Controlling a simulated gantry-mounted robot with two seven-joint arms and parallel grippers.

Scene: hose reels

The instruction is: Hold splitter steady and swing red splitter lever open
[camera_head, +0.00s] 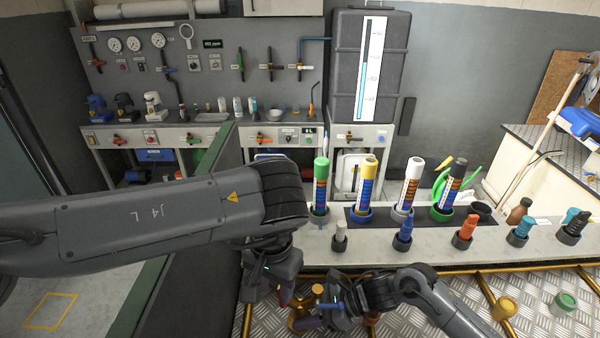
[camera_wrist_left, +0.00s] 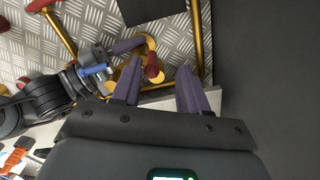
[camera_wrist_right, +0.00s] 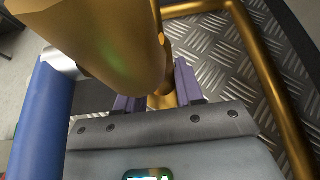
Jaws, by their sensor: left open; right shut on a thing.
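The brass splitter (camera_head: 300,322) is low in the head view, partly hidden by my grippers. In the left wrist view its gold branches (camera_wrist_left: 146,46) show, with the red lever (camera_wrist_left: 152,70) beside them. My left gripper (camera_wrist_left: 160,76) is open, its fingers apart, with the red lever close to its left finger; I cannot tell if they touch. My right gripper (camera_wrist_right: 158,88) is shut on a gold part of the splitter (camera_wrist_right: 165,98). A large gold cylinder (camera_wrist_right: 105,40) hides part of that grip. A blue lever (camera_wrist_right: 40,110) is at the left there.
Gold pipes (camera_wrist_right: 245,50) run over the diamond-plate floor (camera_head: 410,325). A bench (camera_head: 330,250) behind my grippers carries upright coloured tubes and small fittings in holders. A dark green partition (camera_head: 150,285) stands below my left arm. Loose gold (camera_head: 504,308) and green (camera_head: 565,303) parts lie at right.

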